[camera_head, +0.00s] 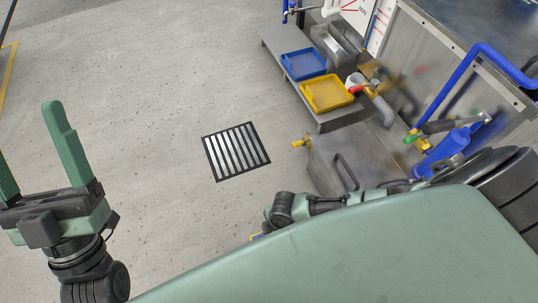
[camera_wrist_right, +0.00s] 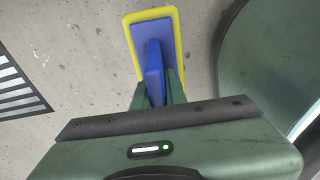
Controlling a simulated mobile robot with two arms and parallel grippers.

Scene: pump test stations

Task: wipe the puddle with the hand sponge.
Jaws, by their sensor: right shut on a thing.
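The hand sponge (camera_wrist_right: 143,29) shows in the right wrist view as a blue backing plate with a blue grip and a yellow rim. My right gripper (camera_wrist_right: 156,92) is shut on its blue grip and holds it over the grey floor. How high it is above the floor I cannot tell. My left gripper (camera_head: 27,135) is open and empty at the left. I cannot make out a puddle in either view.
A floor drain grate (camera_head: 236,151) lies mid-floor. A grey bench (camera_head: 337,121) carries a blue tray (camera_head: 303,64) and a yellow tray (camera_head: 327,92). Right of it are a metal box with a handle (camera_head: 335,165), pipes and a blue pump (camera_head: 445,150). The floor at left is clear.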

